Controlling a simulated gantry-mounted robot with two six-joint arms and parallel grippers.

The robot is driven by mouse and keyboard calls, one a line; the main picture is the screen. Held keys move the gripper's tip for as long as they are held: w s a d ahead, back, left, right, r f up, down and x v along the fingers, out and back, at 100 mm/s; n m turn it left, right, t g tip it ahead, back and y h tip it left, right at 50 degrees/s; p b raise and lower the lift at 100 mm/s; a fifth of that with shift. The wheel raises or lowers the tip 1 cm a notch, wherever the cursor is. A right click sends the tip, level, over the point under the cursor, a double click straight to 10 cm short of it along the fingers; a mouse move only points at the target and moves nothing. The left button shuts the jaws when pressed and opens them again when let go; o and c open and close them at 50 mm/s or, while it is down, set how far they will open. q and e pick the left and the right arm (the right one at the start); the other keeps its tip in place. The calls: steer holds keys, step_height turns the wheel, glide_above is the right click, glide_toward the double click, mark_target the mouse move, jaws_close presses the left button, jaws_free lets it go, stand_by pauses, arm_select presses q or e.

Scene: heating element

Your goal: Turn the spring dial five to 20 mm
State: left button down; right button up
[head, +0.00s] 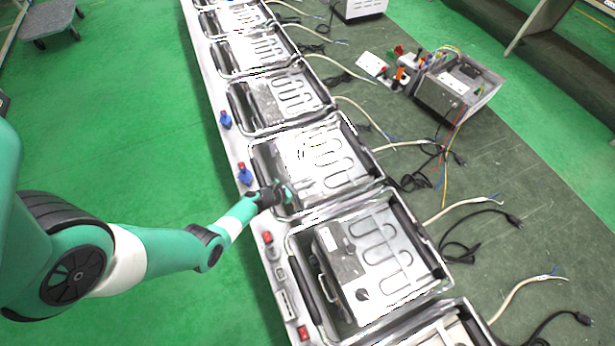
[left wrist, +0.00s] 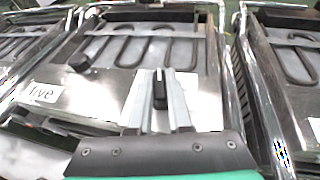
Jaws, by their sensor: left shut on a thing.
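The spring dial five is a small black knob (left wrist: 160,92) on the front of a metal heating unit, seen in the left wrist view. A white label (left wrist: 42,93) reading "five" lies to its left. My left gripper (left wrist: 160,100) is shut on the knob, with one grey finger on each side of it. In the head view my left gripper (head: 287,191) is at the near-left edge of the heating unit (head: 330,150) in the middle of the row, and the knob is too small to make out there. I cannot read any scale or the dial's setting. My right gripper is not in view.
More heating units stand in a row, including a nearer one (head: 385,250) and a farther one (head: 285,98). Chrome rails frame each unit. Blue and red switches (head: 245,175) line the bench's left edge. Loose cables (head: 420,180) lie to the right.

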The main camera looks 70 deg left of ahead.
arm_select(q)
steer(key=m+h+b, duration=0.1)
steer(key=m+h, duration=0.1)
steer(key=h, duration=0.1)
steer(key=shift+a+m+t, duration=0.1)
steer(key=shift+m+t, duration=0.2)
steer(key=shift+m+h+b, duration=0.3)
steer(key=shift+m+b, duration=0.1)
steer(key=shift+r+h, duration=0.15)
steer(key=shift+h, duration=0.15)
steer(key=c, duration=0.8)
jaws_free()
steer(key=shift+c, duration=0.2)
